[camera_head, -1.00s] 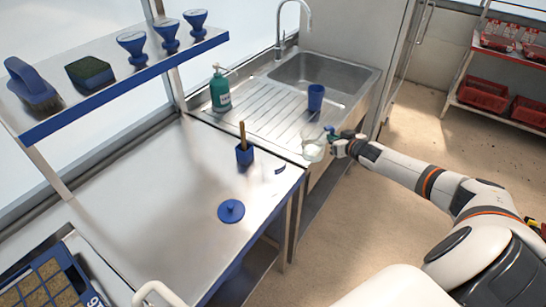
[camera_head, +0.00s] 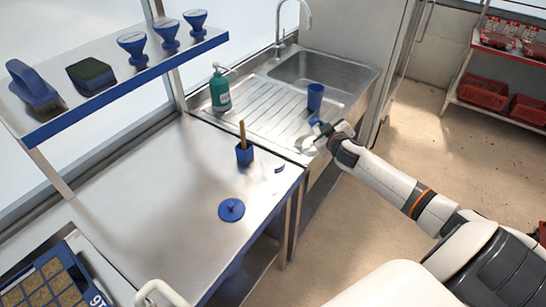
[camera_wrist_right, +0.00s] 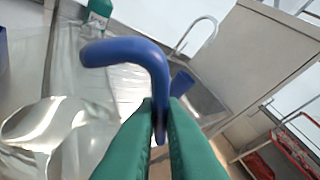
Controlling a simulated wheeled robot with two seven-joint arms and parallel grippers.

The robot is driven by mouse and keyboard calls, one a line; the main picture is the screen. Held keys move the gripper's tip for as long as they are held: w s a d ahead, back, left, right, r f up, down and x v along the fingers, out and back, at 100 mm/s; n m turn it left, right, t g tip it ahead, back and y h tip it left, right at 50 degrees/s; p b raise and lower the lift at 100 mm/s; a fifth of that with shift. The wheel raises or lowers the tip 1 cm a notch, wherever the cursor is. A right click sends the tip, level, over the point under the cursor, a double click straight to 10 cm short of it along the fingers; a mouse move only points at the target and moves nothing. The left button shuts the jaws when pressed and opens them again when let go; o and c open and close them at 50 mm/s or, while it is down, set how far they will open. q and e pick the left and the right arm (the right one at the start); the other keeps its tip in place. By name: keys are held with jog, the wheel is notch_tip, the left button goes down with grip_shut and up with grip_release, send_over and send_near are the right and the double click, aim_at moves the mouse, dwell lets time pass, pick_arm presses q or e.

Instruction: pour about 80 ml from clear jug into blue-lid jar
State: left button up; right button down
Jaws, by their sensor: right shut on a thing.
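My right gripper (camera_head: 326,132) is shut on the blue handle (camera_wrist_right: 140,55) of the clear jug (camera_head: 308,146). In the right wrist view the green fingertips (camera_wrist_right: 163,120) pinch the handle, with clear, shiny jug wall (camera_wrist_right: 70,125) at left. The jug is by the front edge of the drainboard, near the bench's right end; its tilt and liquid level cannot be read. A round blue lid with a knob (camera_head: 231,210) shows on the steel bench; I cannot make out a jar body under it. My left gripper is not in view.
A blue holder with a brown stick (camera_head: 244,154) stands on the bench (camera_head: 150,195). A blue cup (camera_head: 315,97) and a green pump bottle (camera_head: 220,90) stand by the sink (camera_head: 325,75). A seed tray (camera_head: 45,285) is at lower left. The bench's middle is clear.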

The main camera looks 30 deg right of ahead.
aim_at(314, 121)
jog(key=shift+a+r+n+h, duration=0.3)
jog(key=shift+a+r+n, duration=0.3)
jog(key=shift+r, duration=0.25)
jog(key=shift+w+a+r+n+t+h, duration=0.2)
jog(key=shift+a+r+n, duration=0.2)
jog(key=shift+r, duration=0.15)
jog(key=shift+w+a+r+n+t+h, duration=0.1)
jog(key=shift+a+r+n+h, duration=0.1)
jog(key=shift+a+r+n, duration=0.25)
jog(key=shift+a+r+n+b, duration=0.1)
jog(key=shift+a+n+b, duration=0.35)
jog(key=shift+n, duration=0.1)
jog(key=shift+a+r, duration=0.1)
jog(key=shift+a, duration=0.05)
jog(key=shift+w+a+r+n+t+h+p, duration=0.1)
jog(key=shift+a+r+n+t+h+p, duration=0.4)
jog(key=shift+n, duration=0.3)
dwell(0.6)
jog(key=shift+a+r, duration=0.15)
jog(key=shift+a, duration=0.2)
